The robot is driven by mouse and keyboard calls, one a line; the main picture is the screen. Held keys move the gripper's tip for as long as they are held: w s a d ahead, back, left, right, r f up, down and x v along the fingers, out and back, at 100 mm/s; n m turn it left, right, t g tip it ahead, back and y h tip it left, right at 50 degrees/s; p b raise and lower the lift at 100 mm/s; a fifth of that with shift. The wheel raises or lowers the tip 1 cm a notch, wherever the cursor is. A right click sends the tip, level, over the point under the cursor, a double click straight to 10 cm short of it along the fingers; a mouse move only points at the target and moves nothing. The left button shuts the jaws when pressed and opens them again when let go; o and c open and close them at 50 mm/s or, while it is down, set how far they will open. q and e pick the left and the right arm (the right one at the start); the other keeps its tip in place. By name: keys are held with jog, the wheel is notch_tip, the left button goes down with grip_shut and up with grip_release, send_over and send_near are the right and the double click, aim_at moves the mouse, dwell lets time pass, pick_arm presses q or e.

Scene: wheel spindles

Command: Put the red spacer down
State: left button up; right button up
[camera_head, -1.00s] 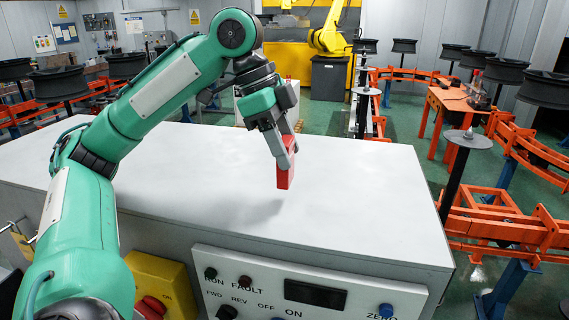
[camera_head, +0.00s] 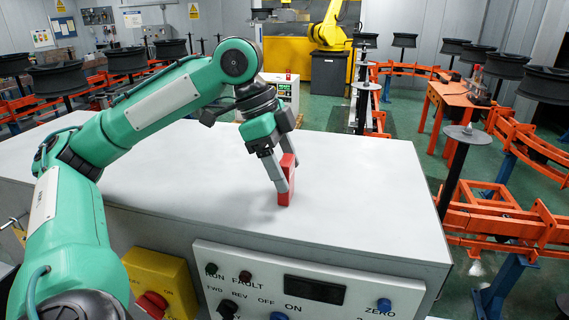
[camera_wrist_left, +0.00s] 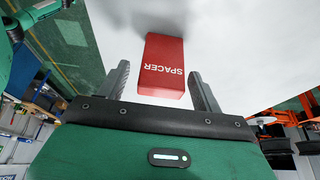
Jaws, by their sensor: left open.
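The red spacer (camera_head: 287,180) stands upright on the white top of the control cabinet (camera_head: 350,190), near the middle of its front half. In the left wrist view the spacer (camera_wrist_left: 163,68) shows its "SPACER" lettering and lies between the two fingers, with a gap on each side. My left gripper (camera_head: 280,178) is open around the spacer, its fingers pointing down. The left gripper also shows in the wrist view (camera_wrist_left: 162,85). The near finger hides part of the spacer in the head view. My right gripper is not in view.
The cabinet top around the spacer is clear. The front panel (camera_head: 310,290) carries knobs and a dark display, with a yellow box (camera_head: 155,280) to its left. Orange rails (camera_head: 500,222) and wheel spindles (camera_head: 465,140) stand on the floor to the right.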

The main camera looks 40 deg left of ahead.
pick_arm(q)
jog(key=shift+r, duration=0.15)
jog(key=b+v, duration=0.1)
jog(key=v, duration=1.1)
jog(key=shift+b, duration=0.35)
